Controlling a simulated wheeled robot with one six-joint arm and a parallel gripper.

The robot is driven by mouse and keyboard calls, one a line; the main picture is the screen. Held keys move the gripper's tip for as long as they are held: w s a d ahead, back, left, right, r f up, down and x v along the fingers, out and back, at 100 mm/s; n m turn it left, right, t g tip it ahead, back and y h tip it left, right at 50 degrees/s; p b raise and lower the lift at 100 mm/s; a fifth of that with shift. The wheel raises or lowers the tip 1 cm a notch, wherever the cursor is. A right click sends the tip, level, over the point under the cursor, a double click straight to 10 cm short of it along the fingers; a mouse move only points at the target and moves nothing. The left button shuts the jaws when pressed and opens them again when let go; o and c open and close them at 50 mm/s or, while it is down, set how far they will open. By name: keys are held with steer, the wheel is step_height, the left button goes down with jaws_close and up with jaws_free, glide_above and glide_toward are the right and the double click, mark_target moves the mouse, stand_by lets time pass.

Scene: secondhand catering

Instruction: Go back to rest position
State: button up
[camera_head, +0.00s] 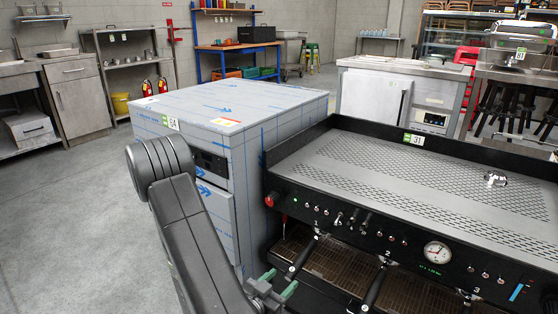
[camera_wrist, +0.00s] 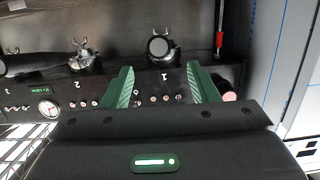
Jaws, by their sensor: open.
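My gripper (camera_head: 272,285) is at the lower middle of the head view, in front of the left end of a black espresso machine (camera_head: 350,200). Its two green fingers are apart with nothing between them, as the wrist view shows (camera_wrist: 160,88). In the wrist view the machine's front lies beyond the fingers, with the group marked 1 (camera_wrist: 160,46) near the gap and the group marked 2 (camera_wrist: 84,58) to the left. My arm comes up from the bottom of the head view, bends at the left and runs down to the gripper. I cannot tell whether the fingers touch the machine.
A film-wrapped steel cabinet (camera_head: 240,106) stands directly left of the machine, behind my arm. Portafilter handles (camera_head: 303,258) stick out from the machine near my gripper. A small metal part (camera_head: 495,179) lies on the machine's top. Open grey floor (camera_head: 70,220) lies at the left.

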mark_target(291, 268)
steer(key=b+x, duration=0.1)
steer(key=x, duration=0.6)
steer(key=shift+w+d+f, duration=0.1)
steer(key=shift+w+d, duration=0.15)
steer(key=shift+d, duration=0.05)
steer(key=shift+w+a, duration=0.15)
steer(key=shift+w, duration=0.1)
steer(key=shift+w+a+m+g+h+p, duration=0.3)
steer(key=shift+a+m+g+h+p, duration=0.2)
steer(key=shift+p, duration=0.2)
